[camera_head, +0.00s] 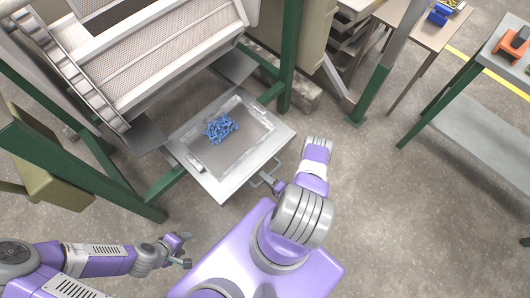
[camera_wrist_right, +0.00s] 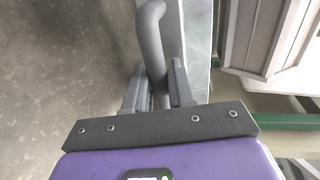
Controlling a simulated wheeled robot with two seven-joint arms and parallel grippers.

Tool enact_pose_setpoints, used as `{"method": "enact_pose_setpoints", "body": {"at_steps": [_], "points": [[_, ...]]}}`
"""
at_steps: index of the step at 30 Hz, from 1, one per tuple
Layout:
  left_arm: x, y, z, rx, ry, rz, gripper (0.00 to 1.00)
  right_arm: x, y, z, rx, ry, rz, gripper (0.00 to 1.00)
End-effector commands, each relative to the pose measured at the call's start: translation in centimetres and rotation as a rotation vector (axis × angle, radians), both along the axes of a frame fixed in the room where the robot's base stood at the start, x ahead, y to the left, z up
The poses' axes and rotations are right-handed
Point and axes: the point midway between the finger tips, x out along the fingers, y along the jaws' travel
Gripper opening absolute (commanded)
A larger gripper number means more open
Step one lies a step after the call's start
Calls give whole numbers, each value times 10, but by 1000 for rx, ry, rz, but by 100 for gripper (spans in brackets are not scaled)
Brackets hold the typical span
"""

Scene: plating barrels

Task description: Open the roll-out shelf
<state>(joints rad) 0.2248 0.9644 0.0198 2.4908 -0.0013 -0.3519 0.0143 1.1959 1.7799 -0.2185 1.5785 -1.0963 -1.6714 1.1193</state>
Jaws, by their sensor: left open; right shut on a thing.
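The roll-out shelf (camera_head: 225,188) is a pale, low tray under the barrel machine. It sticks out toward me, with a pile of blue parts (camera_head: 220,127) on it. Its grey handle (camera_head: 262,178) is on the near edge. In the right wrist view, the curved grey handle bar (camera_wrist_right: 151,35) runs between the fingers of my right gripper (camera_wrist_right: 160,90), which is shut on it. In the head view my right arm partly hides this gripper. My left gripper (camera_head: 181,250) is open and empty, above the floor at lower left, apart from the shelf.
The mesh-sided barrel (camera_head: 150,50) stands above and behind the shelf. Green frame posts (camera_head: 291,55) flank it, one leg (camera_head: 80,170) at left. A grey table (camera_head: 480,110) with green legs is at right. Open concrete floor lies between the shelf and that table.

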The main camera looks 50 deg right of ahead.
Motion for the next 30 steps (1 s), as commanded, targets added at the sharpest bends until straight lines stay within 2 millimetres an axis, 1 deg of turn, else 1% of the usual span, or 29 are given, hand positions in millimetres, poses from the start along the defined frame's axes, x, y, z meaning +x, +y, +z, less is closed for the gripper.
{"method": "enact_pose_setpoints", "body": {"at_steps": [8,9,11,12,19,22,26,30], "points": [[0,0,0,0,0,0,57,0,0,1,-1,-1,2,0],[0,0,0,0,0,0,57,0,0,1,-1,-1,2,30],[0,0,0,0,0,0,57,0,0,0,-1,-1,1,39],[0,0,0,0,0,0,57,0,0,0,-1,-1,1,41],[0,0,0,0,0,0,57,0,0,0,0,0,1,41],[0,0,2,0,0,0,57,-5,0,1,0,1,0,41],[0,0,7,0,0,0,57,-24,0,6,1,3,-1,41],[0,0,13,0,0,0,57,-47,0,11,0,2,-1,41]]}}
